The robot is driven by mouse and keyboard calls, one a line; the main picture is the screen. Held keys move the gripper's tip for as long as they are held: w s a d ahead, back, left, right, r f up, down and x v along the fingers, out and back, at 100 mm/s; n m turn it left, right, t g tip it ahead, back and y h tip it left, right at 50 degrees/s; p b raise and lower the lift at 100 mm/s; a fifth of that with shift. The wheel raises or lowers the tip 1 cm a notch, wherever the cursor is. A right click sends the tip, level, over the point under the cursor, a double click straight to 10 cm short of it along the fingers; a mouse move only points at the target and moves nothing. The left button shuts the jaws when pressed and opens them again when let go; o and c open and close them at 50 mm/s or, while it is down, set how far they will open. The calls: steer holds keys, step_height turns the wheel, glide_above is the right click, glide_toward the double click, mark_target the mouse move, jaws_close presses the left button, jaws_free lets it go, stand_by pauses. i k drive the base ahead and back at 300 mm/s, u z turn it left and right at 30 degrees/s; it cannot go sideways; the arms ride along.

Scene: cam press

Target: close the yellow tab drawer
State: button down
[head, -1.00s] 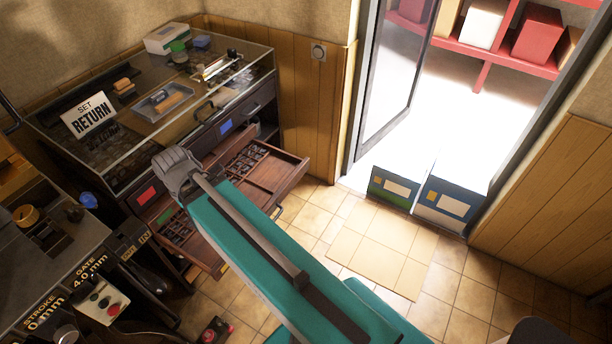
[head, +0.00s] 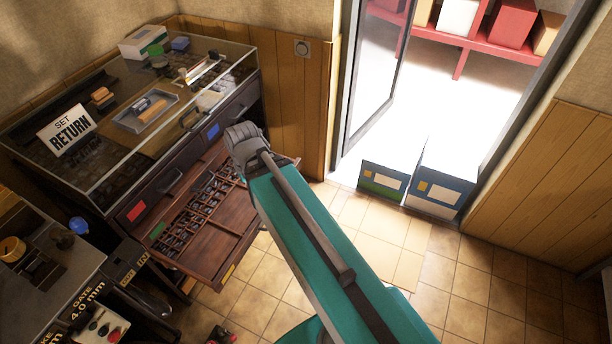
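The drawer with the yellow tab (head: 229,272) is pulled far out of the dark cabinet (head: 110,205). Its wooden tray (head: 213,245) is wide and shows compartments holding many small dark pieces. My teal arm (head: 300,225) crosses in front of the drawer's right part and hides some of it. The arm's grey joint (head: 243,140) shows above the drawer's right half. My gripper's fingers do not show, so I cannot tell whether they touch the drawer.
Red (head: 137,210), blue (head: 213,131) and green (head: 157,230) tabs mark other cabinet places. A glass display case forms the top. A machine bench (head: 45,275) stands at lower left. Two boxes (head: 440,185) sit by the open door. Tiled floor (head: 480,285) is clear at right.

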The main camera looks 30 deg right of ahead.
mark_target(208, 239)
steer(key=z, duration=0.4)
steer(key=k, duration=1.05)
steer(key=u, duration=0.8)
steer(key=i, duration=1)
